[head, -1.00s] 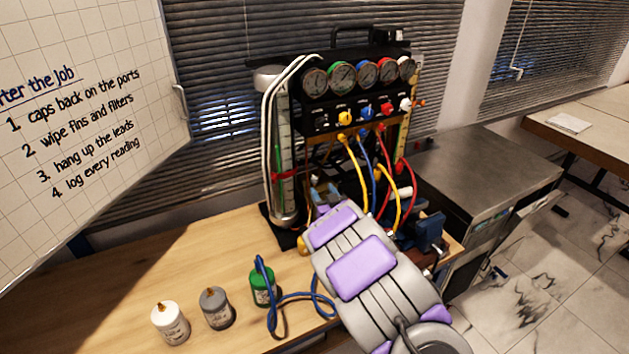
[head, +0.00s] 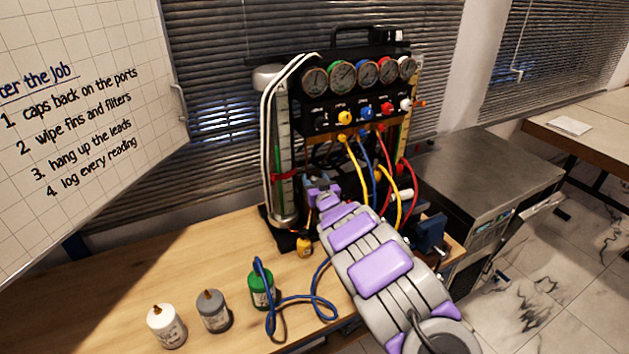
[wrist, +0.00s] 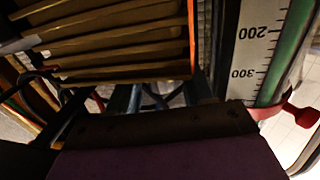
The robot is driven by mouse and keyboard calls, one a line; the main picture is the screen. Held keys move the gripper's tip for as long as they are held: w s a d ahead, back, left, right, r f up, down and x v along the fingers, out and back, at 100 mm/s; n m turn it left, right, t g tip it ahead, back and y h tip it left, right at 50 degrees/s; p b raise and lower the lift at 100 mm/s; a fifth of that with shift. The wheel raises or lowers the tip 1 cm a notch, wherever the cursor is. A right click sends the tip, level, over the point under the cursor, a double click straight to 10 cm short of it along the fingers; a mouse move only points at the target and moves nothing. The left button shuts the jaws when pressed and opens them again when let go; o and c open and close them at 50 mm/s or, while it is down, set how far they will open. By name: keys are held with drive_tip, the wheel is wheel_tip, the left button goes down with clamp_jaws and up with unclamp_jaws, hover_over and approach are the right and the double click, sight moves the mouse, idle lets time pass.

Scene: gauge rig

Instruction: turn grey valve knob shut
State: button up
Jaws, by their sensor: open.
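The gauge rig (head: 345,95) stands at the back of the bench, with several dials above a row of coloured knobs. A yellow knob (head: 344,117), a blue knob (head: 366,111) and a white knob (head: 405,104) show on its panel. I cannot pick out a grey valve knob in either view. My gripper (head: 320,184) is in front of the rig's lower left part, below the panel and right of the graduated cylinder (head: 283,165). It is open, and I see nothing held. My arm hides part of the rig's base.
The graduated cylinder (wrist: 262,50) with a red collar (wrist: 290,112) is close at the right of the wrist view, beside tan fins (wrist: 120,40). Yellow, blue and red hoses hang before the rig. Several bottles, including a green one (head: 262,290), and a blue cable (head: 285,318) are on the bench.

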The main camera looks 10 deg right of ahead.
drive_tip(key=shift+a, duration=0.1)
drive_tip(key=shift+c, duration=0.5)
drive_tip(key=shift+c, duration=0.6)
drive_tip(key=c, duration=0.7)
